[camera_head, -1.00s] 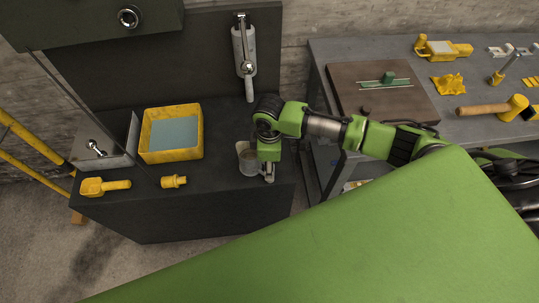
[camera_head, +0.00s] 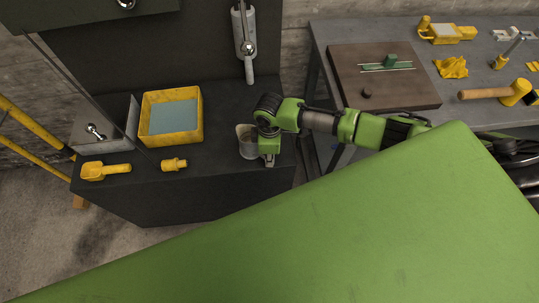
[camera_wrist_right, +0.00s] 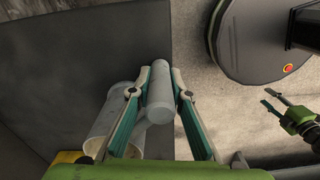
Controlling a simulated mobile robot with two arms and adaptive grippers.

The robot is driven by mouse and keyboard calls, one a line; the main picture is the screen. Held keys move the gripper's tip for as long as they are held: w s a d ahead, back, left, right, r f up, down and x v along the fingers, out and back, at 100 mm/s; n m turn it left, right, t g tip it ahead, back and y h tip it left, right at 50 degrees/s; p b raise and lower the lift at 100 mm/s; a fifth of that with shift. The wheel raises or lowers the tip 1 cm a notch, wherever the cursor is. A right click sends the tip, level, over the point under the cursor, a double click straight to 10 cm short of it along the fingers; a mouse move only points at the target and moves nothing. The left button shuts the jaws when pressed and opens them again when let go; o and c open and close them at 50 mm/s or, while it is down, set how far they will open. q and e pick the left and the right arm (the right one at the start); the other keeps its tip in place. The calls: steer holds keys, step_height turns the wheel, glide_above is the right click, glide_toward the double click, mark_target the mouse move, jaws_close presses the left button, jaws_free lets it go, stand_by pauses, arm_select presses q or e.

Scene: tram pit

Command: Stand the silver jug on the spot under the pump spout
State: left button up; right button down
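The silver jug (camera_head: 246,143) stands near the right end of the dark counter in the head view, its open top facing up. My right gripper (camera_head: 268,160) is at its right side, partly covering it. In the right wrist view the jug's body (camera_wrist_right: 108,120) shows at left, and its rounded handle (camera_wrist_right: 161,92) lies between the fingertips of my right gripper (camera_wrist_right: 160,75), which appear closed against it. The pump (camera_head: 244,35) hangs on the back panel, its spout (camera_head: 249,72) pointing down above the counter. My left gripper (camera_wrist_right: 273,99) shows open and empty in the wrist view.
On the counter stand a yellow tray (camera_head: 146,133) with a blue-grey inside, a yellow scoop (camera_head: 105,171) and a small yellow fitting (camera_head: 174,164). The counter below the spout looks clear. A grey workbench (camera_head: 470,80) with tools is at right.

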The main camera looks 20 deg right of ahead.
steer(key=shift+w+d+b, duration=0.4)
steer(key=shift+w, duration=0.4)
steer(key=shift+w+d+b, duration=0.35)
steer(key=shift+w+d, duration=0.1)
steer(key=shift+w, duration=0.35)
steer(key=shift+w+d+b, duration=0.4)
steer(key=shift+w, duration=0.4)
steer(key=shift+w+d+b, duration=0.35)
steer(key=shift+w+b, duration=0.1)
steer(key=shift+w, duration=0.25)
steer(key=shift+w+d+b, duration=0.4)
steer(key=shift+w, duration=0.3)
steer(key=shift+w+d+b, duration=0.35)
steer(key=shift+w+b, duration=0.1)
steer(key=shift+w, duration=0.25)
steer(key=c, duration=1.8)
jaws_free()
